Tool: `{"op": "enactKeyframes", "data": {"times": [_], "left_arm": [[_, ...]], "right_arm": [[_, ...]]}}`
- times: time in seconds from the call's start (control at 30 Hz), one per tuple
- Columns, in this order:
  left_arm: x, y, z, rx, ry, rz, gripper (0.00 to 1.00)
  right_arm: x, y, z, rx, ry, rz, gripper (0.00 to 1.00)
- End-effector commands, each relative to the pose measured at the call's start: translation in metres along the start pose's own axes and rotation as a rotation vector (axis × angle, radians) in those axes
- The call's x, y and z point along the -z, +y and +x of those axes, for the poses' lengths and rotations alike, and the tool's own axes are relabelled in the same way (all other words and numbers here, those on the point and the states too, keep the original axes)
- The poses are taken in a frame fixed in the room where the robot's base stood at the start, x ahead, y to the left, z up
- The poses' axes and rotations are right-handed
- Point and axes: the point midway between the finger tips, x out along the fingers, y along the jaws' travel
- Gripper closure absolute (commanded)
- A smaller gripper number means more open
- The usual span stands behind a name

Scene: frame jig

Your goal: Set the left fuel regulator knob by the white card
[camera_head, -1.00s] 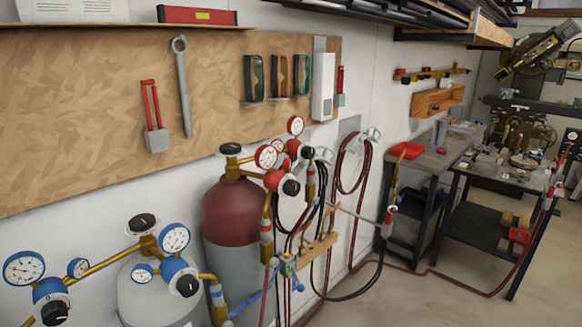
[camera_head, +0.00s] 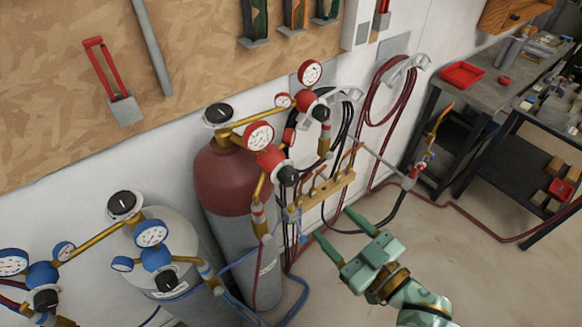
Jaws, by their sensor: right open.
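The left fuel regulator is red, with a red-rimmed gauge (camera_head: 258,137), on the cylinder with the dark red top (camera_head: 232,180). Its black knob (camera_head: 288,175) faces out towards the right and front. A second red fuel regulator, with its own black knob (camera_head: 321,113), sits behind it to the right. My right gripper (camera_head: 333,223) is open and empty, below and right of the left fuel knob and apart from it in the picture. A white panel (camera_head: 357,22) hangs at the board's right edge; I cannot tell whether it is the white card. My left gripper is out of view.
Blue regulators (camera_head: 156,257) with black knobs stand on a grey cylinder (camera_head: 200,300) at lower left. A brass rack (camera_head: 327,188) with hoses and a torch (camera_head: 413,172) lie near my right gripper. Benches (camera_head: 470,95) stand at right. The floor at lower right is clear.

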Motion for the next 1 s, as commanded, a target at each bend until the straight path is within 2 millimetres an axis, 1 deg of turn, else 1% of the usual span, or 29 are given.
{"op": "enactKeyframes", "data": {"times": [0.03,0.17,0.4,0.5,0.6,0.7,0.8,1.0], "left_arm": [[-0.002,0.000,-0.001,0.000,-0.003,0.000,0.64],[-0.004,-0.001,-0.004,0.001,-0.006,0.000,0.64],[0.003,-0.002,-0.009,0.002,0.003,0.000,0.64],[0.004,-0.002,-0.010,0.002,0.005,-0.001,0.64],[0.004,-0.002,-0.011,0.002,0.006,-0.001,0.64],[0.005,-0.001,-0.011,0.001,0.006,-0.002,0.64],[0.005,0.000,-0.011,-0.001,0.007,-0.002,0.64],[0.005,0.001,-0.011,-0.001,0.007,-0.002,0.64]], "right_arm": [[0.003,0.000,0.006,0.000,0.006,-0.001,0.41],[0.003,0.001,0.030,-0.001,0.007,-0.002,0.41],[0.002,0.001,0.092,-0.002,0.005,-0.001,0.41],[0.002,0.001,0.116,-0.001,0.004,-0.001,0.41],[0.002,0.000,0.135,-0.001,0.004,-0.001,0.41],[0.001,0.000,0.148,-0.001,0.002,-0.001,0.41],[0.000,0.000,0.156,0.000,0.001,-0.001,0.41],[0.001,0.000,0.160,0.000,0.002,-0.001,0.41]]}}
